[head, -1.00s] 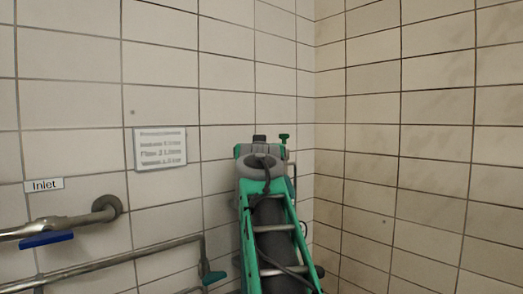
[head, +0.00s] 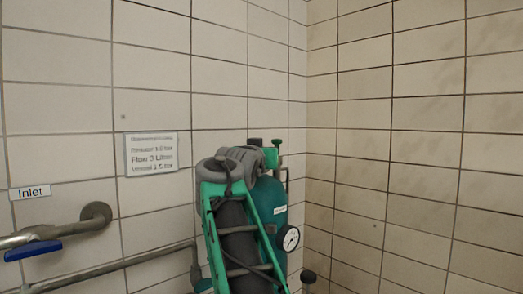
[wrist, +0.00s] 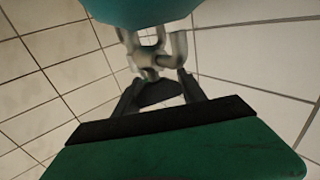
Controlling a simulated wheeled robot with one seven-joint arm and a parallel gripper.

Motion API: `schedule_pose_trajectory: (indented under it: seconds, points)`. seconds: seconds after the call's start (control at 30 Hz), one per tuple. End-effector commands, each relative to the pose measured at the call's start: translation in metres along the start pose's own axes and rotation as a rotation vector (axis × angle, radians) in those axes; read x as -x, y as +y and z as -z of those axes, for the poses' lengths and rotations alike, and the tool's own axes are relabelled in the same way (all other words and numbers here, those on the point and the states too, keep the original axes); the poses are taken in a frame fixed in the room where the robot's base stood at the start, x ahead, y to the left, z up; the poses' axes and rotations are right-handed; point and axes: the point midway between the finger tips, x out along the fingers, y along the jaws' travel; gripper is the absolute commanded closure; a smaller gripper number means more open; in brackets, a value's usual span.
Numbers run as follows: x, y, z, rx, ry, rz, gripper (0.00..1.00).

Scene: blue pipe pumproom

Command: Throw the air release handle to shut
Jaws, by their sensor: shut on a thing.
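A teal pressure vessel (head: 268,200) stands in the corner, partly covered by my arm in the head view. It also fills the top of the wrist view (wrist: 140,8). In the wrist view my gripper (wrist: 158,68) is shut around a small grey piece among blurred metal fittings below the vessel. That piece appears to be the air release handle (wrist: 150,60), though its shape and angle are unclear.
A round pressure gauge (head: 290,238) is on the vessel's right. At left are an inlet pipe with a blue lever (head: 33,251), an Inlet label (head: 30,192) and a lower horizontal pipe (head: 120,264). A printed sign (head: 151,154) hangs on the tiled wall. Tiled walls meet close behind the vessel.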

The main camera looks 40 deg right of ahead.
Motion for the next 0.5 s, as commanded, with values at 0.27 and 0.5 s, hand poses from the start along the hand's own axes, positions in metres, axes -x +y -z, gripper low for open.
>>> schedule_pose_trajectory:
  seconds: [0.27, 0.5]
  points:
    - [-0.0016, -0.0006, -0.0023, 0.012, -0.023, -0.229, 0.92]
    - [-0.0006, 0.0060, -0.0046, 0.019, -0.025, -0.428, 0.92]
